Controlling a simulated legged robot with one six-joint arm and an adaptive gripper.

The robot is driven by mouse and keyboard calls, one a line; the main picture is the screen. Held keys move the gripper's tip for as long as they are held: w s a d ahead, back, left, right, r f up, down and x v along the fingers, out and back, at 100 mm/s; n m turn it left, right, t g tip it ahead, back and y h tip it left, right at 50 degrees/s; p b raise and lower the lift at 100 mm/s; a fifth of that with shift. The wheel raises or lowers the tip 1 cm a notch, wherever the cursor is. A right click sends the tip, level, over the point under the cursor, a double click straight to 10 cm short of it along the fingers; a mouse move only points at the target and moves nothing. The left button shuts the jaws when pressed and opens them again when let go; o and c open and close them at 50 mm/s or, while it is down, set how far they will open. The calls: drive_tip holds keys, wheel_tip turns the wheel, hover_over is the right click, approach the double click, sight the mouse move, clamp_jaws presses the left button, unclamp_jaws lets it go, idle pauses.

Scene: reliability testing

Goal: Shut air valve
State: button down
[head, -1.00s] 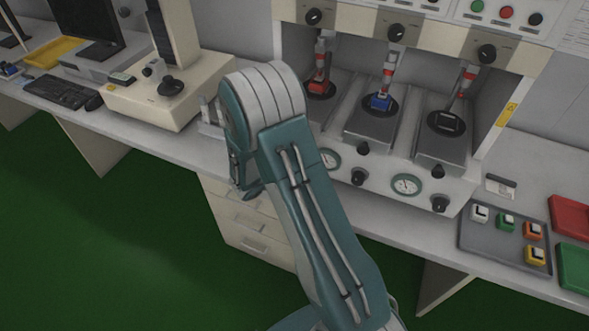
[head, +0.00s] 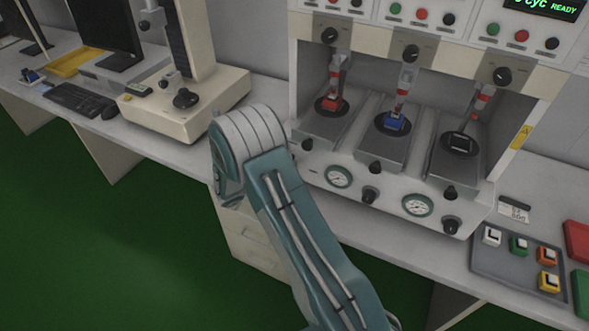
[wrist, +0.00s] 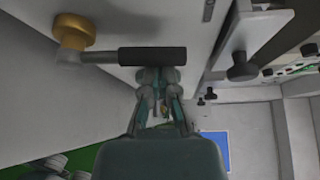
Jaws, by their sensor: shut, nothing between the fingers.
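The air valve shows in the wrist view at upper left: a brass-coloured round body (wrist: 74,36) with a metal stem and a black lever grip (wrist: 152,56) running to the right across a pale panel. My gripper (wrist: 160,82) is shut and empty. Its fingertips are just below the black grip in the picture, close to its right half; I cannot tell whether they touch it. In the head view my arm's upper links cover the middle, and the gripper and valve are hidden.
The test machine (head: 318,178) with gauges and knobs stands on the bench, right of my arm. A beige microscope-like device (head: 176,118) stands to the left. A grey tray (head: 490,262) of several coloured blocks is at right. Green floor (head: 110,250) lies open at left.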

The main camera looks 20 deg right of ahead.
drive_tip(key=shift+w+a+n, duration=0.15)
drive_tip(key=shift+n, duration=0.15)
drive_tip(key=shift+w+a+r, duration=0.15)
drive_tip(key=shift+w+a, duration=0.1)
drive_tip(key=shift+w, duration=0.05)
idle(0.4)
